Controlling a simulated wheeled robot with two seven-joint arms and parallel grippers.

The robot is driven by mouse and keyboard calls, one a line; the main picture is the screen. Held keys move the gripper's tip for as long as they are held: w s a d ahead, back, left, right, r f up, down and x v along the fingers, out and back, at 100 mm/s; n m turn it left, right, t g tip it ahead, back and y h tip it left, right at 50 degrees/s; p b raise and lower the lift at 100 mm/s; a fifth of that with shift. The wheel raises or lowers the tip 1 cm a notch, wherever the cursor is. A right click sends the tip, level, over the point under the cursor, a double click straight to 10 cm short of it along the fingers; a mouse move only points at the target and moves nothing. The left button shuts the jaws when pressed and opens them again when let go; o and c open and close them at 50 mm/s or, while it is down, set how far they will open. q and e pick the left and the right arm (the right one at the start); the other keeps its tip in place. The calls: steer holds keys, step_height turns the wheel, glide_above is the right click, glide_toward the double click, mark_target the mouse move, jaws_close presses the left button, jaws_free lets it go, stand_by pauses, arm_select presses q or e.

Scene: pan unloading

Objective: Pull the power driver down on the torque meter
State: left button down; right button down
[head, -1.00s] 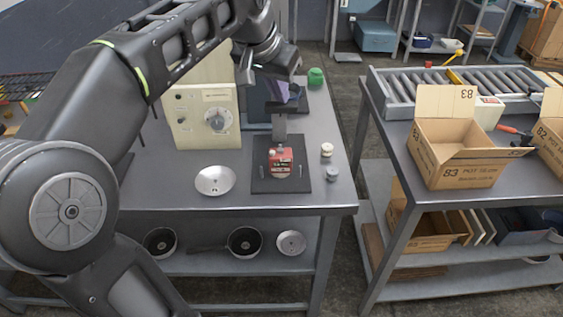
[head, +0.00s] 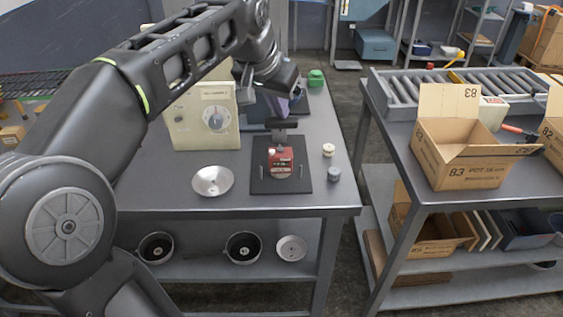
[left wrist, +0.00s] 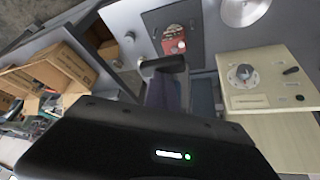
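The red torque meter (head: 281,160) stands on a dark plate (head: 262,184) on the table. It also shows in the left wrist view (left wrist: 173,38). Just behind and above the meter is a dark crossbar-like piece (head: 281,123) with a grey part below it. This may be the power driver, but I cannot be sure. My left gripper (head: 284,104) is over this spot, its fingers partly hidden by the wrist. In the left wrist view the dark piece (left wrist: 162,64) lies in front of the gripper body. A grip on it cannot be made out.
A cream box with a dial (head: 203,118) stands left of the meter. A silver dish (head: 213,180), two small round pieces (head: 331,162) and a green object (head: 316,78) are on the table. Pans stand on the shelf below. A second table at right holds an open carton (head: 468,150).

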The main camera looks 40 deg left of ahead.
mark_target(278, 127)
arm_select(q)
steer(key=shift+f+b, duration=2.2)
steer(key=shift+f, duration=0.8)
steer(key=shift+r, duration=0.25)
steer(key=shift+p, duration=0.3)
steer(key=shift+s+f, duration=0.1)
steer(key=shift+f, duration=0.2)
steer(key=shift+r, duration=0.1)
